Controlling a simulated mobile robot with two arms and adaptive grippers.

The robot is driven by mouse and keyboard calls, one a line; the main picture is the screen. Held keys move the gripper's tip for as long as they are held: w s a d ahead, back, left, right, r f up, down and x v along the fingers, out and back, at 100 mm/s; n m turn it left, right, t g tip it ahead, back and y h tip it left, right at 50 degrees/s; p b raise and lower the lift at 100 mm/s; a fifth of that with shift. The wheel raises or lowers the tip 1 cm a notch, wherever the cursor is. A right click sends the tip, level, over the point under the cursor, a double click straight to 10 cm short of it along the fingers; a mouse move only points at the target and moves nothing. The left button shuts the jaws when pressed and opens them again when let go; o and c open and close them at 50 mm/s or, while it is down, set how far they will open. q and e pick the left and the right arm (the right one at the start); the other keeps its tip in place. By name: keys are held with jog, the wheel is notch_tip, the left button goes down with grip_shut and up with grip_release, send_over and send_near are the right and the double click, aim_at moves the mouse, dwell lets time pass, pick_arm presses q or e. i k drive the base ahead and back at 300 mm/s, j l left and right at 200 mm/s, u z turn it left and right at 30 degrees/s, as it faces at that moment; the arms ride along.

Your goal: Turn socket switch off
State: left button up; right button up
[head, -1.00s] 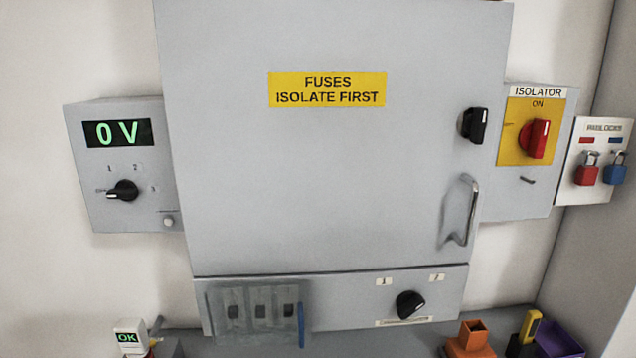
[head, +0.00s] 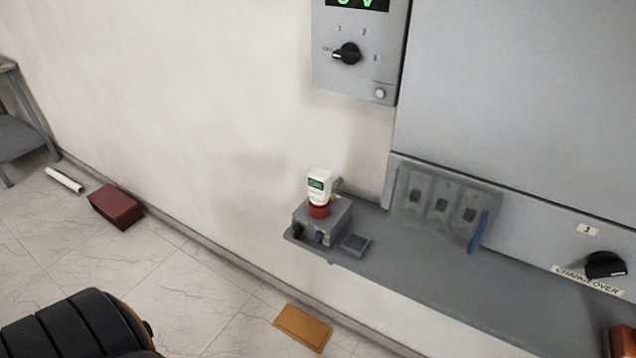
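A small grey box (head: 323,222) sits at the left end of the grey shelf (head: 440,268). A red round part (head: 319,211) is on its top, with a white device with a green display (head: 319,184) standing above it. A black knob (head: 297,231) and a blue part (head: 319,238) are on the box's front. I cannot tell for sure which of these is the socket switch. Neither of my grippers is in view.
A grey cabinet (head: 520,90) fills the right, with a meter panel (head: 358,78) left of it and a black changeover knob (head: 605,265) below. A dark red box (head: 116,207), a white tube (head: 64,180) and an orange-brown plate (head: 302,327) lie on the floor.

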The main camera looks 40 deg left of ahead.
aim_at(297, 229)
jog(key=u, duration=1.25)
jog(key=z, duration=0.25)
jog(key=j+z, duration=0.4)
jog(key=j, duration=0.2)
jog(key=j+z, duration=0.35)
jog(key=j, duration=0.25)
